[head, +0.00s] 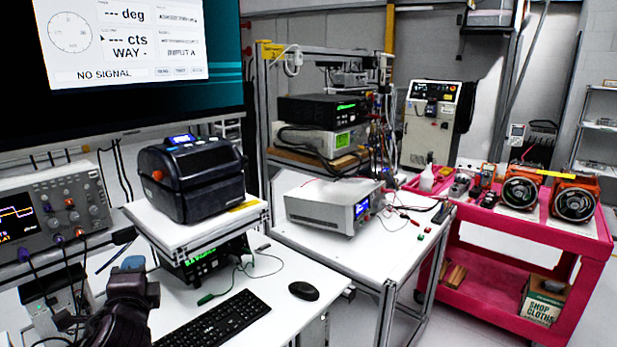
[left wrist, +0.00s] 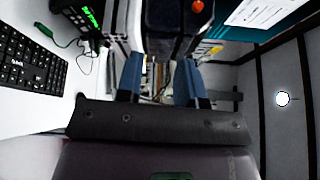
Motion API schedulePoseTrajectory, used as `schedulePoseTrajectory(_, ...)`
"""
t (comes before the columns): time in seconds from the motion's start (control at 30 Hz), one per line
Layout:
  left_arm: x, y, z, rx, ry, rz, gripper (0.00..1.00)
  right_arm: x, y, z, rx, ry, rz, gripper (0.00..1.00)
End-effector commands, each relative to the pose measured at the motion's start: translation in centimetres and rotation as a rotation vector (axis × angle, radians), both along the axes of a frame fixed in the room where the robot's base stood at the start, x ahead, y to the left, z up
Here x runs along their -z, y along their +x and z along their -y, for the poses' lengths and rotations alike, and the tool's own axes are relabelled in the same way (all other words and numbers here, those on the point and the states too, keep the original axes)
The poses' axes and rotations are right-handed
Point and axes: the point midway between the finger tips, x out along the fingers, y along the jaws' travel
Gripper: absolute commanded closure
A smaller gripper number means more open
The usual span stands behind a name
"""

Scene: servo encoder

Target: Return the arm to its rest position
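My left arm comes in from the lower left of the head view, above the white desk (head: 283,322). Its gripper (head: 133,263) is left of the black keyboard and in front of the label printer. In the left wrist view the left gripper (left wrist: 158,78) has its two blue fingers apart, with nothing held between them. My right arm and gripper are not in view.
A keyboard (head: 212,318) and a mouse (head: 304,291) lie on the desk. A black printer (head: 190,178) stands on a raised shelf, near an oscilloscope (head: 75,208). A monitor (head: 130,92) hangs above. A pink cart (head: 490,282) stands at right.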

Motion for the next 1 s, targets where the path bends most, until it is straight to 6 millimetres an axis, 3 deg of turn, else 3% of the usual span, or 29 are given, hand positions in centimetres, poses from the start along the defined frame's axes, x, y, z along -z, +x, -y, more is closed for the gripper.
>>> schedulePoseTrajectory(0.13, 4.6, -0.2, 2.1, 0.136, -0.358, 0.053, 0.65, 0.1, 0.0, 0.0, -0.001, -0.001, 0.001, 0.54)
schedulePoseTrajectory(0.27, 9.7, -1.7, 3.9, 0.213, -0.723, 0.067, 0.65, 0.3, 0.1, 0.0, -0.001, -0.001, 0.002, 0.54)
schedulePoseTrajectory(0.4, 16.6, -5.4, 5.5, 0.219, -1.156, 0.059, 0.65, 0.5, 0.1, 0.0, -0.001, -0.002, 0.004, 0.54)
schedulePoseTrajectory(0.5, 21.2, -8.8, 6.0, 0.169, -1.385, 0.045, 0.65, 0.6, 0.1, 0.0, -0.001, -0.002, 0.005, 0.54)
schedulePoseTrajectory(0.73, 30.2, -17.6, 6.2, -0.030, -1.580, -0.040, 0.65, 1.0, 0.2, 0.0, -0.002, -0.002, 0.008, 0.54)
schedulePoseTrajectory(0.9, 33.1, -22.0, 6.0, -0.127, -1.594, -0.080, 0.65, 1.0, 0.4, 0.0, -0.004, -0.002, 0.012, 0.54)
schedulePoseTrajectory(1.0, 33.8, -23.2, 5.9, -0.150, -1.594, -0.091, 0.65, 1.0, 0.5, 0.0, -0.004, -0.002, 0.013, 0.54)
